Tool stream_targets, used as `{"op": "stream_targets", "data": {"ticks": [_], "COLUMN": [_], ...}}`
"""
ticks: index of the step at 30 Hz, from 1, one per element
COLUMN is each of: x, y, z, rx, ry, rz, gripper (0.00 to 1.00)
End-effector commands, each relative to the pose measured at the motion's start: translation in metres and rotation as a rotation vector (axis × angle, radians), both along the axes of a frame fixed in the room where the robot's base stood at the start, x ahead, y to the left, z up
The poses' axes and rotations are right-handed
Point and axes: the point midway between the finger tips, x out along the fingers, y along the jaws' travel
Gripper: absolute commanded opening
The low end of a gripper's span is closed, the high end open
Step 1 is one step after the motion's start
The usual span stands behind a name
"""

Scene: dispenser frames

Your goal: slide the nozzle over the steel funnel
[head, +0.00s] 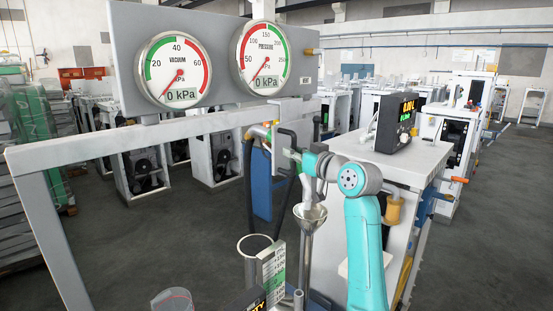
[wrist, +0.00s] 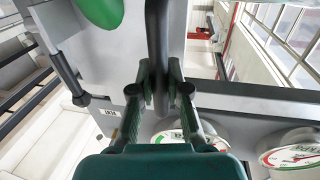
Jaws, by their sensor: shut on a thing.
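The steel funnel (head: 310,213) stands upright on a thin metal stem, right of centre in the head view. A grey metal tube (head: 306,188), which looks like the nozzle, comes down to the funnel's mouth. Whether its tip is inside or just above the rim I cannot tell. My gripper (head: 289,154) is above and slightly left of the funnel, below the overhead beam. In the wrist view my gripper (wrist: 160,88) is shut on a dark round bar (wrist: 157,40), which looks like a handle by the nozzle. The funnel does not show clearly in the wrist view.
A grey beam (head: 180,133) carries a panel with two gauges (head: 172,70), both reading 0 kPa. An open cylinder (head: 256,245) and a scale plate (head: 272,270) stand left of the funnel. A white cabinet (head: 405,160) with a display box (head: 396,122) is behind my arm.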

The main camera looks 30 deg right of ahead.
Motion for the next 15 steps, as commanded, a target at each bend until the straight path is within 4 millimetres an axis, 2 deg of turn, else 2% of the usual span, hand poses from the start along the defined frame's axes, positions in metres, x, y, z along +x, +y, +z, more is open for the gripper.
{"op": "stream_targets", "data": {"ticks": [1,6,15], "x": [0.002,0.006,0.007], "y": [-0.007,-0.018,-0.022], "z": [0.001,0.0,0.001], "rx": [0.0,0.0,-0.001], "ry": [0.0,-0.001,-0.001], "rz": [-0.003,0.0,-0.004], "gripper": [0.0,0.0,0.0]}}
